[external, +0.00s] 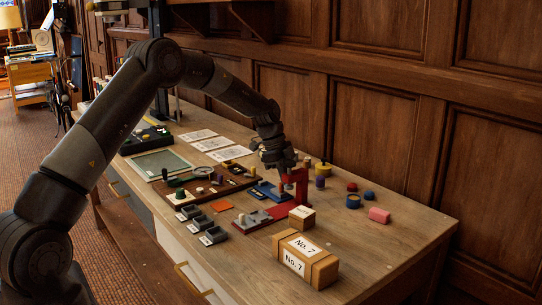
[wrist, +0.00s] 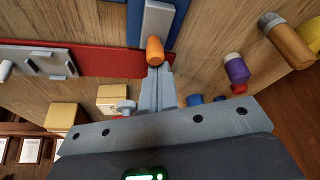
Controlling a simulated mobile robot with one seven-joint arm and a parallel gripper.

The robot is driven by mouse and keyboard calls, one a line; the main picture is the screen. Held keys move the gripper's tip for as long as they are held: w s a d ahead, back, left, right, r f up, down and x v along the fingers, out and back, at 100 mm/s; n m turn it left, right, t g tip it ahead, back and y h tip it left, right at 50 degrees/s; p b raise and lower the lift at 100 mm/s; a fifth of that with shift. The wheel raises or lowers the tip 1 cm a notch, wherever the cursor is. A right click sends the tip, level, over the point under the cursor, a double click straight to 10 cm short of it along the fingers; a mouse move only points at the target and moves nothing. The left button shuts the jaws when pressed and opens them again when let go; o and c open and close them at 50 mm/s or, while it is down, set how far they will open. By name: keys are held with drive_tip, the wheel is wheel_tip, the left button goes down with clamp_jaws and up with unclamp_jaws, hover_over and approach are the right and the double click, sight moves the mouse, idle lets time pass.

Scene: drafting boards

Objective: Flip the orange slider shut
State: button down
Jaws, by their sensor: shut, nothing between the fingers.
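An orange knob (wrist: 155,50) shows in the wrist view, at the near end of a grey track (wrist: 158,22) on a blue base (wrist: 134,22). My gripper (wrist: 157,72) is shut and empty. Its fingertips appear right beside the orange knob; I cannot tell whether they touch it. In the external view my gripper (external: 279,167) is low over the table, above the blue base (external: 268,189) and behind the red upright. The orange knob cannot be made out there.
A red bar (wrist: 105,58) with grey fittings lies close to the fingers. A red upright (external: 300,186) stands beside my gripper.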

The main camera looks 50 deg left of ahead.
drive_tip(key=shift+a, duration=2.7)
drive_tip(key=v, duration=1)
drive_tip(key=shift+d, duration=0.15)
drive_tip(key=shift+r, duration=0.1)
